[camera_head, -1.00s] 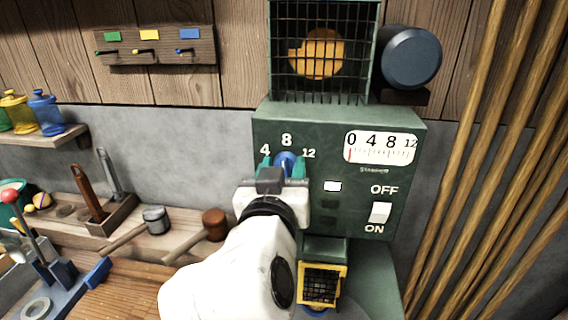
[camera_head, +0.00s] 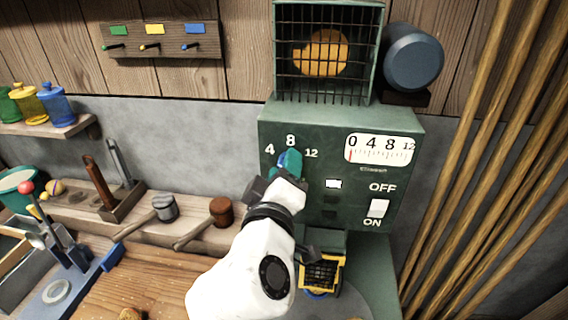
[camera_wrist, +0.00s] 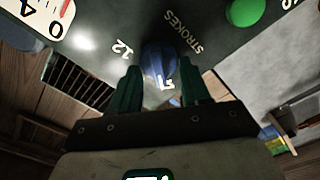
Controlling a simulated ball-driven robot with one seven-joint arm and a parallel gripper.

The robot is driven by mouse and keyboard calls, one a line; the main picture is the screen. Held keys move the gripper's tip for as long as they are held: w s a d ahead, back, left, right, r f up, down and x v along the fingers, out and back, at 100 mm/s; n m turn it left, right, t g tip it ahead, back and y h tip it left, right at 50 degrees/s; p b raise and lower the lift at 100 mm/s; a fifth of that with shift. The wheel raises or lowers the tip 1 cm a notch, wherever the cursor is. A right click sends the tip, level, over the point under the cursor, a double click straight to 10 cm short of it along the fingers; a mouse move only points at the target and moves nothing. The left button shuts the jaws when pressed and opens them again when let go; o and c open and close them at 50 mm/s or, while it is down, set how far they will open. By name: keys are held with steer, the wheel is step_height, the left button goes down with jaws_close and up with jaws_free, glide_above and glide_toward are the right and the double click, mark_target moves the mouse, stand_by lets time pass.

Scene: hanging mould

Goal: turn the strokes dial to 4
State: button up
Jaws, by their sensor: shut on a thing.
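The strokes dial (camera_head: 282,159) is a blue knob on the green machine front, with 4, 8 and 12 printed around it. In the wrist view the blue dial (camera_wrist: 158,62) sits between the two teal fingers of my gripper (camera_wrist: 158,88), near the printed 12 and the word STROKES. My gripper (camera_head: 289,164) is shut on the dial and rolled to a slant. It hides most of the dial in the head view, so I cannot tell which number it points at.
The gauge (camera_head: 382,150) has its red needle near 0. The OFF/ON switch (camera_head: 379,208) is at the lower right of the panel. A yellow-framed mesh box (camera_head: 322,274) is below my gripper. Mallets (camera_head: 221,211) lie on the bench at left; long poles (camera_head: 490,150) stand at right.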

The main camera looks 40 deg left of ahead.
steer(key=shift+f+n, duration=0.1)
steer(key=shift+n, duration=0.6)
steer(key=o, duration=1)
steer(key=shift+o, duration=0.2)
steer(key=b+v, duration=0.1)
steer(key=v, duration=1)
steer(key=shift+a, duration=0.15)
